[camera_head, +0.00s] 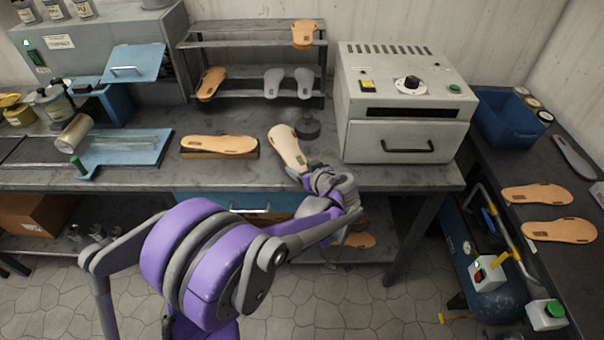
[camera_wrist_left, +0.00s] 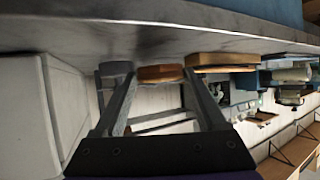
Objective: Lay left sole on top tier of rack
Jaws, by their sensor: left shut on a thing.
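A pale beige sole (camera_head: 287,146) with a small dark mark sticks out from my left gripper (camera_head: 306,172) over the front of the bench; I cannot tell if it touches the bench top. My left gripper is shut on its near end. In the left wrist view, the fingers (camera_wrist_left: 160,88) stand either side of an orange-brown edge (camera_wrist_left: 160,73), which seems to be this sole. The dark rack (camera_head: 240,43) stands behind, at the back of the bench. Its top tier holds one orange sole (camera_head: 304,34) at the right end; the left part is bare. My right gripper is out of view.
The lower tier holds an orange sole (camera_head: 210,83) and two grey soles (camera_head: 273,82). A white oven (camera_head: 403,100) stands right of the rack. A dark round object (camera_head: 307,128) sits beside the pale sole. Another sole lies on a wooden block (camera_head: 219,146) to the left.

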